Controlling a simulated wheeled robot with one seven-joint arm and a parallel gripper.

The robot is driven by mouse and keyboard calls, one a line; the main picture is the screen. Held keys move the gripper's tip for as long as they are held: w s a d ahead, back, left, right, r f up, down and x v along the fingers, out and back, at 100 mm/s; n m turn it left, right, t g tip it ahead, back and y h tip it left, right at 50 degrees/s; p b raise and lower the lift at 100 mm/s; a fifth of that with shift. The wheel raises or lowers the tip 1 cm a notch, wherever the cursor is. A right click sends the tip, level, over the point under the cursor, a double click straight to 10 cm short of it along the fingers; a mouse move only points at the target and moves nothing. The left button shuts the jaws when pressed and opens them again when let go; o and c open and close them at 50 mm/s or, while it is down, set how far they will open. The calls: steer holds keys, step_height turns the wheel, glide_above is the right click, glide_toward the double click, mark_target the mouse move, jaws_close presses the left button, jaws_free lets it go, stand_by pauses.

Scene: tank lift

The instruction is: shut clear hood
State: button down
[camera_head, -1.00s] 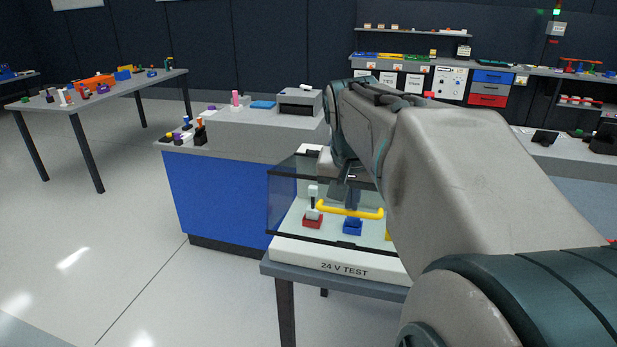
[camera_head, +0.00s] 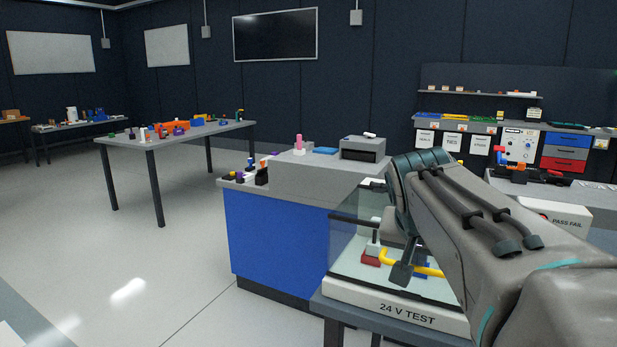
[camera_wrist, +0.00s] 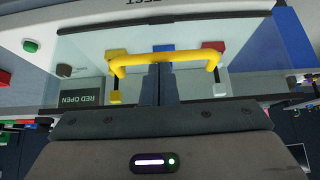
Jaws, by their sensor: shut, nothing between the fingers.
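The clear hood (camera_head: 346,243) has dark edge strips and stands over a white base (camera_head: 372,299) marked "24 V TEST". A yellow bar handle (camera_head: 430,271) runs across its pane, and also shows in the wrist view (camera_wrist: 165,58). My gripper (camera_head: 402,274) points down at the handle, its fingers together and empty. In the wrist view my gripper's fingertips (camera_wrist: 160,68) are at the middle of the bar; I cannot tell whether they touch it. My arm hides the hood's right part, and I cannot tell how far open it is.
A red block (camera_head: 370,258) sits inside the hood. A blue-sided counter (camera_head: 275,240) with a grey printer-like box (camera_head: 362,150) stands directly behind left. A "PASS FAIL" box (camera_head: 560,217) is at right. Open floor (camera_head: 130,250) lies to the left.

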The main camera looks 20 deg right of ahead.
steer(key=shift+f, duration=0.35)
